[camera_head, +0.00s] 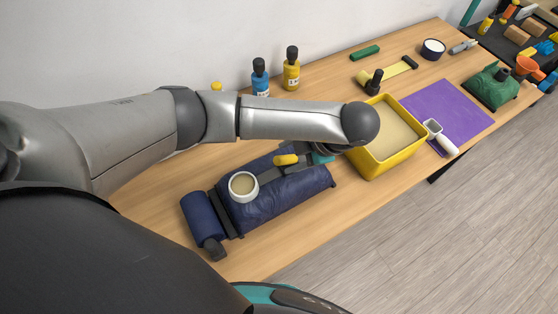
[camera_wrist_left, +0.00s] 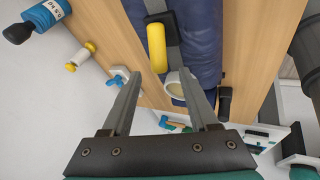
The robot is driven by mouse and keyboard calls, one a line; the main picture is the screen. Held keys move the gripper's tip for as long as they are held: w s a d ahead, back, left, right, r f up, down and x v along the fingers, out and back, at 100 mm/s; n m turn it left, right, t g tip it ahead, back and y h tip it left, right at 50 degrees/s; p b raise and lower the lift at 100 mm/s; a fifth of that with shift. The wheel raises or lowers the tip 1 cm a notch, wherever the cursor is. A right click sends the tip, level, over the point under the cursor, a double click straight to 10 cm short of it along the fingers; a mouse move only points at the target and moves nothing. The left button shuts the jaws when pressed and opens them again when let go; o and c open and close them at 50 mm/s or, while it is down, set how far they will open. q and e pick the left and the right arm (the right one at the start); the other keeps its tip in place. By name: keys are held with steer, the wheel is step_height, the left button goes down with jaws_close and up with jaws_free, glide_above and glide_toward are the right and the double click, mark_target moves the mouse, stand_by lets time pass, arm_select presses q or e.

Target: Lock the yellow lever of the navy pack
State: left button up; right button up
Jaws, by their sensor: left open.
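The navy pack (camera_head: 290,195) lies on the wooden table, and it fills the upper middle of the left wrist view (camera_wrist_left: 202,45). Its yellow lever (camera_head: 287,159) shows at the pack's far side, on a dark strap or bar. In the left wrist view the yellow lever (camera_wrist_left: 156,48) lies just beyond and roughly between my finger ends, apparently not clasped. My left gripper (camera_wrist_left: 158,78) is open and empty. In the head view my left arm partly hides the gripper (camera_head: 318,158) above the pack's right end. My right gripper is not in view.
A white cup (camera_head: 243,187) stands on the pack. A yellow bin (camera_head: 385,158) stands close to the right of my gripper. Blue (camera_head: 260,80) and yellow (camera_head: 291,70) bottles stand behind my arm by the wall. A purple mat (camera_head: 455,112) lies farther right.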

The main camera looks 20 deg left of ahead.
mark_target(281, 159)
arm_select(q)
steer(key=shift+x, duration=2.75)
steer(key=shift+c, duration=0.3)
jaws_close()
